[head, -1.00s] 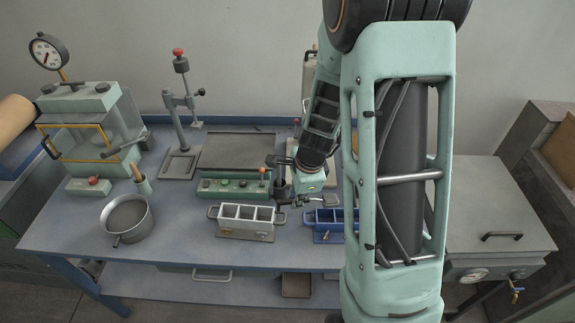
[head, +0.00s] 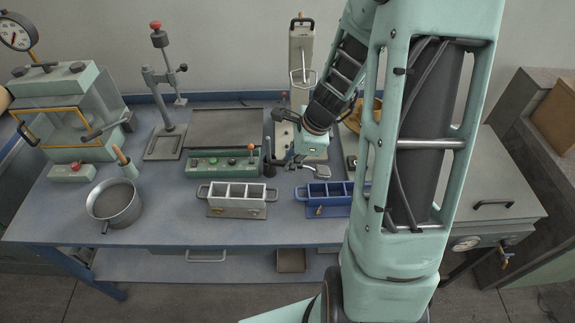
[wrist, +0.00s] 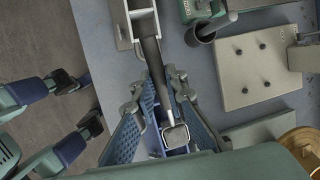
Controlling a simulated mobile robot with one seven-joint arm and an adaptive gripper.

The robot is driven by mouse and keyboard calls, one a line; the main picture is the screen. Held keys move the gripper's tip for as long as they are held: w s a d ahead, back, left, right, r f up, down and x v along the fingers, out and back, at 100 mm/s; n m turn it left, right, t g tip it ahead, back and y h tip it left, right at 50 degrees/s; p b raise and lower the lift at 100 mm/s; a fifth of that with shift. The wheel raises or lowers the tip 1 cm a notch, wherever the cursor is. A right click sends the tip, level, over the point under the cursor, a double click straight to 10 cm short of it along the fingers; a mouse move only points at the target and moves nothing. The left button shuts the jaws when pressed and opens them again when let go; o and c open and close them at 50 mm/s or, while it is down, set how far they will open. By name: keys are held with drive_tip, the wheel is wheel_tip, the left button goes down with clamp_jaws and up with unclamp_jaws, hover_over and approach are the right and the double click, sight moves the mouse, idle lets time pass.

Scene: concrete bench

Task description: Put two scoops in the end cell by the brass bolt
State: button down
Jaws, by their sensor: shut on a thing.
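My gripper (head: 300,160) is shut on a scoop (wrist: 175,136) with a dark handle and a square metal pan; the pan also shows in the head view (head: 317,171). It is held above the bench, behind the two moulds. What the pan holds cannot be told. A grey mould (head: 237,211) with several open cells stands at the middle front; its end shows in the wrist view (wrist: 124,30). A blue mould (head: 308,201) stands to its right, partly hidden by my arm. Small brass-coloured fittings show on the fronts of both moulds.
A grey pot (head: 115,203) stands at the left. A green control box (head: 222,163) is behind the grey mould. A dark cup (wrist: 201,36) and a pale plate with knobs (wrist: 257,67) lie near my gripper. A brass bowl (wrist: 304,140) is at the right.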

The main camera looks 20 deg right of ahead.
sight(307, 167)
drive_tip(key=d+y+b, duration=0.1)
drive_tip(key=b, duration=0.2)
drive_tip(key=shift+f, duration=0.15)
drive_tip(key=shift+s+d+t+y+b, duration=0.15)
drive_tip(key=shift+d+t+y+b, duration=0.25)
drive_tip(key=shift+y+b, duration=0.5)
drive_tip(key=d+y, duration=0.1)
drive_tip(key=d+r+y+b, duration=0.1)
drive_tip(key=d+y+b, duration=0.1)
drive_tip(key=shift+s+r+m+t, duration=0.15)
drive_tip(key=shift+s+m+t, duration=0.15)
drive_tip(key=shift+m+t, duration=0.1)
drive_tip(key=shift+s+d+r+t+y+b, duration=0.1)
drive_tip(key=shift+d+r+t+y+b, duration=0.15)
drive_tip(key=shift+d+y, duration=0.35)
drive_tip(key=shift+s+d+r+t+y+b, duration=0.1)
drive_tip(key=shift+d+r+t+y, duration=0.15)
drive_tip(key=shift+y, duration=0.55)
drive_tip(key=shift+s, duration=0.1)
